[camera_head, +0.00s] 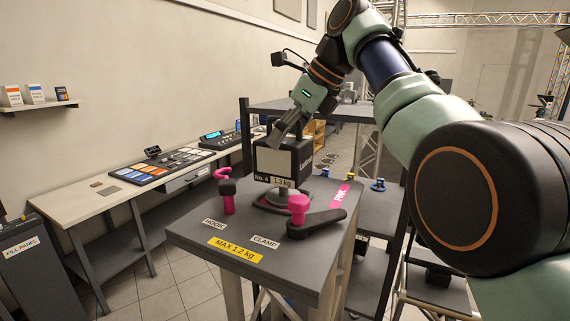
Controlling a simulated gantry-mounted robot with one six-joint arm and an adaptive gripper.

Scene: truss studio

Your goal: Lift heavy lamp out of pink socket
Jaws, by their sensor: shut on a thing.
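The heavy lamp (285,162) is a black box with a pale front panel, labelled "No. 4" and "1.3 kg". It is upright above a dark round base (268,206) on the grey stand top, beside a pink "PINK" label (341,194). I cannot tell whether the lamp is still seated there; its lower part is partly hidden by the clamp. My gripper (279,137) comes down from the upper right and is shut on the lamp's top; the exact contact is hard to see.
A pink-and-black hook (228,196) stands left of the lamp, and a pink clamp with a black lever (306,216) stands at front right. A yellow label (235,250) reads "MAX 1.2 kg". A dark shelf rack (289,106) stands close behind; a long bench (93,205) is at left.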

